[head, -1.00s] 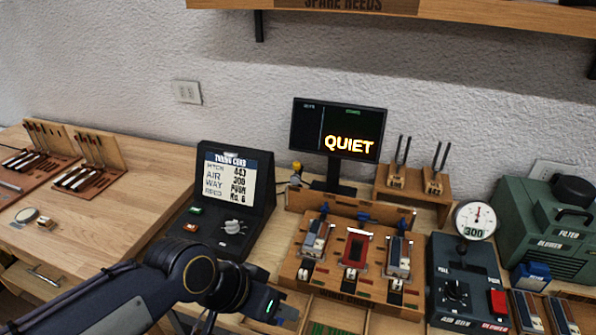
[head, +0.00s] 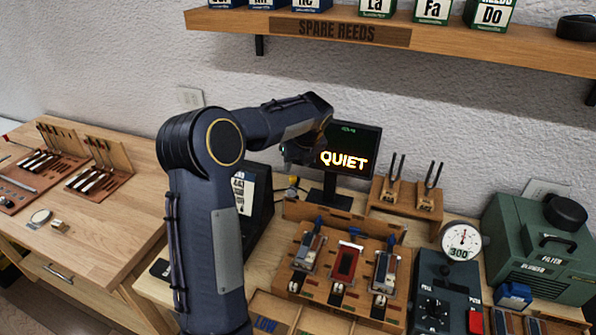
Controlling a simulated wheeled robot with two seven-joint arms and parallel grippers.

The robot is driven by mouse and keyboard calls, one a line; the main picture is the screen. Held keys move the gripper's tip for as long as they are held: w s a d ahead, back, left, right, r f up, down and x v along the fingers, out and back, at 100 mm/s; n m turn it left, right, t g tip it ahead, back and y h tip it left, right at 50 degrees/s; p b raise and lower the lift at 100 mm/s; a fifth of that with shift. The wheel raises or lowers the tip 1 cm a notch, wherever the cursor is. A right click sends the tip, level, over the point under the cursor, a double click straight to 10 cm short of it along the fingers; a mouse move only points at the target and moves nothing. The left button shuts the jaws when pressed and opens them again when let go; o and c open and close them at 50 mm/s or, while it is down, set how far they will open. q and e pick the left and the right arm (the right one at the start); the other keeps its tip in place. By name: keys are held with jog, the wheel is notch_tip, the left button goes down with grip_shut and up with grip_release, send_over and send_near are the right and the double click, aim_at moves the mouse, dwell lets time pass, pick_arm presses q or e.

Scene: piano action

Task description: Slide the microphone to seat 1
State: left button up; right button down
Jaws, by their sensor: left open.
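My left gripper (head: 304,152) is raised in front of the left edge of the dark display, which reads QUIET. It is dark and small, and its fingers are hard to make out; nothing shows held in it. A small yellow-topped item (head: 293,182) stands behind the wooden bench block, just below the gripper in the picture; it may be the microphone, but I cannot tell. The wooden bench block (head: 322,285) carries three units in a row, the middle one red, with blue parts behind them. No seat number is readable. My right gripper is not in view.
The display (head: 345,165) stands behind the block. Tuning forks (head: 412,190) stand to its right, with a round gauge (head: 460,240) and a green blower box (head: 540,240) beyond. My left arm hides most of the tuning console (head: 250,190). A shelf (head: 400,40) hangs above.

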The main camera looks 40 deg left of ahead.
aim_at(294, 178)
pick_arm(q)
jog(key=p+x, duration=0.1)
jog(key=x, duration=0.5)
jog(key=shift+a+f, duration=0.15)
jog(key=shift+f, duration=0.25)
grip_shut()
